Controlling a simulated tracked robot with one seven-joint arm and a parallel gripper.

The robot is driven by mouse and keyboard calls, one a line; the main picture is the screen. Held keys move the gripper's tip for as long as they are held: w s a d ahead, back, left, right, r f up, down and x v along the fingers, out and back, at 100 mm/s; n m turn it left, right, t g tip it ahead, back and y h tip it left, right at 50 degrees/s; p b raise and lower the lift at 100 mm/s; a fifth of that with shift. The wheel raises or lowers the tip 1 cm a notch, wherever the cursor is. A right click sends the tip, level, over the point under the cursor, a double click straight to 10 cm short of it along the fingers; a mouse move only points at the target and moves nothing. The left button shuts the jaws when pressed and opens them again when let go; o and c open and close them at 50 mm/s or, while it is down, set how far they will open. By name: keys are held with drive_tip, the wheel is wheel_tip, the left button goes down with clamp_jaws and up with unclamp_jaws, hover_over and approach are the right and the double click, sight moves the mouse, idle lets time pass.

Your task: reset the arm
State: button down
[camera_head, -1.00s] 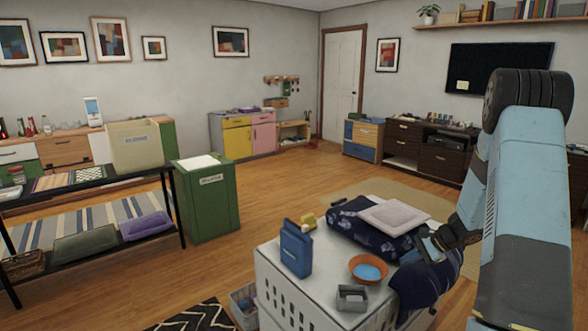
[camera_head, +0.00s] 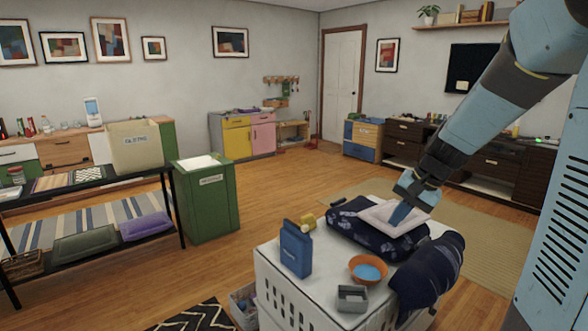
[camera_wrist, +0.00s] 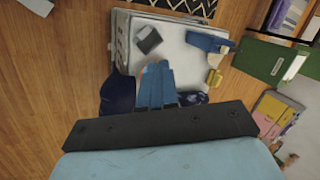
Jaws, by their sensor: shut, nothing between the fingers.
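My arm reaches in from the right in the head view. My gripper (camera_head: 402,208) is shut and empty, pointing down over the pale folded cloth (camera_head: 378,214) on the dark patterned bundle (camera_head: 362,236). I cannot tell whether the fingertips touch the cloth. In the wrist view my gripper (camera_wrist: 156,84) shows as blue fingers held together, with the white top of the hamper beyond them.
The white hamper (camera_head: 272,283) bears a blue box (camera_head: 296,250), an orange bowl (camera_head: 368,269) and a grey container (camera_head: 352,298). A dark blue cloth (camera_head: 432,270) hangs at its right. Wooden floor (camera_head: 270,185) lies open behind it.

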drive_tip(key=s+r+n+t+h, duration=0.1)
drive_tip(key=s+r+n+h, duration=0.1)
drive_tip(key=s, duration=0.8)
drive_tip(key=s+a+r+n+t+h, duration=0.1)
drive_tip(key=s+r+n+t+h, duration=0.1)
drive_tip(key=s+r+n, duration=0.2)
drive_tip(key=s+r, duration=0.3)
drive_tip(key=s, duration=0.3)
drive_tip(key=shift+a+r, duration=0.25)
drive_tip(key=shift+a, duration=0.05)
